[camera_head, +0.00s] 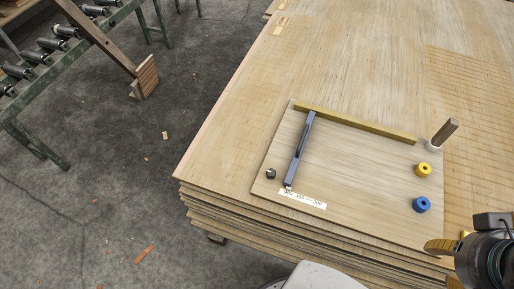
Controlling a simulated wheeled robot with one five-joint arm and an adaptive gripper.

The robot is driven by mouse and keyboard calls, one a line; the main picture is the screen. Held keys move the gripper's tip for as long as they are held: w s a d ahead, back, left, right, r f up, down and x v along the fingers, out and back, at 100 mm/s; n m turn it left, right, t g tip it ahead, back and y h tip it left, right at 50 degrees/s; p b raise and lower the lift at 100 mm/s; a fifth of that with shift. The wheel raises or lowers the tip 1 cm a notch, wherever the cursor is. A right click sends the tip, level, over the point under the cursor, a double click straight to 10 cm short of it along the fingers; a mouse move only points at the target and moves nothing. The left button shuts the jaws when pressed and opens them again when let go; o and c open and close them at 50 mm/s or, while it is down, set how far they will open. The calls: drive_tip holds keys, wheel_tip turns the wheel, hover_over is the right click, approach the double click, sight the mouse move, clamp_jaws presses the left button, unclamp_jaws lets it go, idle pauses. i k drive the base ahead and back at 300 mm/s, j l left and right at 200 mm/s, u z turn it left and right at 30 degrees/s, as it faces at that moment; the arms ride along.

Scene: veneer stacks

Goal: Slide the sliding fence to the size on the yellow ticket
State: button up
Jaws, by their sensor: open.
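A thin board (350,185) lies on the veneer stack. A yellowish bar (360,125) runs along its far edge. A slotted blue-grey bar (299,152), which looks like the sliding fence, stands across the board's left part, its far end near the yellowish bar's left end. A pale strip (303,199) with small dark print lies at the fence's near end; I cannot read the print surely. I cannot pick out a clearly yellow ticket.
A yellow ring (423,170) and a blue ring (421,205) sit on the board's right side, near a wooden stick in a white holder (434,145). A small dark knob (270,174) sits left of the fence. A roller conveyor (50,45) stands far left.

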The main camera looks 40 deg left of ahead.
sight(291, 170)
drive_tip(key=u, duration=1.3)
drive_tip(key=i+j, duration=0.1)
drive_tip(key=j, duration=0.35)
drive_tip(key=i+j, duration=0.15)
drive_tip(key=j, duration=0.3)
drive_tip(key=i+j+z, duration=0.1)
drive_tip(key=j, duration=0.4)
drive_tip(key=i+j, duration=0.15)
drive_tip(key=j, duration=0.3)
drive_tip(key=i+j, duration=0.1)
drive_tip(key=j, duration=0.35)
drive_tip(key=z, duration=0.05)
